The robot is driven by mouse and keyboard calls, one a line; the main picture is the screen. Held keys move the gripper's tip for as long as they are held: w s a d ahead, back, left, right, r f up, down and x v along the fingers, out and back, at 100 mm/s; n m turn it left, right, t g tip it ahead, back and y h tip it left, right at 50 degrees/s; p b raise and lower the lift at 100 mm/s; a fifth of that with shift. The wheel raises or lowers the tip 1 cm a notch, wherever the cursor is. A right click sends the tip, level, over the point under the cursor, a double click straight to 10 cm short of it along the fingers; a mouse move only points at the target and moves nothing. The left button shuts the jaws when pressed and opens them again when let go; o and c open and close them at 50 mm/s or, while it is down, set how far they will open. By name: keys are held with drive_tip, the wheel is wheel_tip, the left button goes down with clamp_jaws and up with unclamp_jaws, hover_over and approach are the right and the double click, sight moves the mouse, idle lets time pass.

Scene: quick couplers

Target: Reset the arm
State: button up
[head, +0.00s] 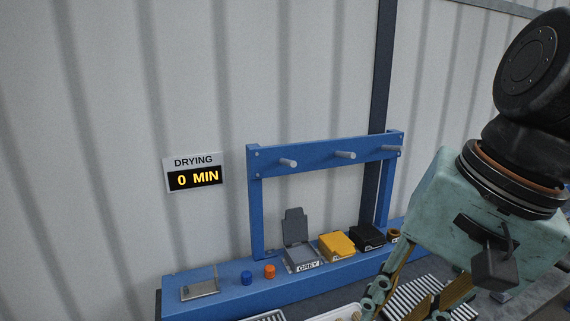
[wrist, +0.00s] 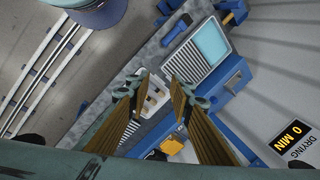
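My gripper (head: 408,303) hangs at the right of the head view, its fingers pointing down over the bench and partly cut off by the lower edge. In the wrist view my gripper (wrist: 160,80) has its two fingers spread with a clear gap and nothing held between them. Beyond the gap lies a white tray (wrist: 152,101) with small items I cannot make out. The fingers look apart from it, though their height above it is hard to tell.
A blue rack (head: 255,215) with three pegs stands behind a grey box (head: 300,257) with raised lid, a yellow box (head: 337,246) and a black box (head: 368,238). Blue (head: 247,278) and orange (head: 269,271) caps sit left. The wall sign (head: 195,172) reads DRYING 0 MIN.

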drive_tip(key=s+d+f+n+t+h+b, duration=0.1)
drive_tip(key=s+d+n+h+b, duration=0.1)
drive_tip(key=s+d+n, duration=0.3)
drive_tip(key=shift+s+d+f+n+t+h+b, duration=0.15)
drive_tip(key=shift+s+d+n+t+h+b, duration=0.2)
drive_tip(key=shift+d+n, duration=0.4)
